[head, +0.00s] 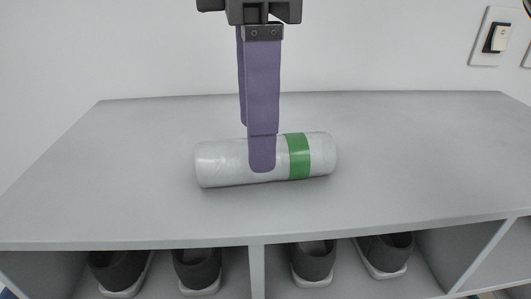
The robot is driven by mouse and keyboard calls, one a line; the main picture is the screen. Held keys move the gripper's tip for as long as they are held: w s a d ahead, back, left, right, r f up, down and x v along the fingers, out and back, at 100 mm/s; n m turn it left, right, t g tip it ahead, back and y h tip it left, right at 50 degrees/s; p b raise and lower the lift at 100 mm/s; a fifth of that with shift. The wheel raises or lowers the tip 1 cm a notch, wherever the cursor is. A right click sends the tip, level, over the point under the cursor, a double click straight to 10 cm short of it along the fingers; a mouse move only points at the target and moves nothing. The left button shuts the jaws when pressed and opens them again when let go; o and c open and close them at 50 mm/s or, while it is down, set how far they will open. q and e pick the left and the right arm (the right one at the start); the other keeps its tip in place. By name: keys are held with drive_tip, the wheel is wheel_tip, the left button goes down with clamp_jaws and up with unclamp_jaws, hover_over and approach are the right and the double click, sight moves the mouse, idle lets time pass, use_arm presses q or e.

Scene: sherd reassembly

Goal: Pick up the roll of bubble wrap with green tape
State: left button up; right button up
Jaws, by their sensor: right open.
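The roll of bubble wrap (221,164) lies on its side on the grey top of a low cabinet, its long side running left to right. A band of green tape (299,156) goes around it right of its middle. My right gripper (261,158) comes down from above with two long purple fingers. The near finger hangs in front of the roll, left of the tape, and hides part of it. The far finger is mostly hidden behind the near one and the roll. The gripper is open. My left gripper is not in view.
The cabinet top (420,150) is clear on both sides of the roll. Open compartments below its front edge hold several dark shoes (313,260). A white wall stands behind, with a light switch (497,38) at the upper right.

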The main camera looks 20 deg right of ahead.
drive_tip(key=shift+f, duration=1.45)
drive_tip(key=c, duration=1.1)
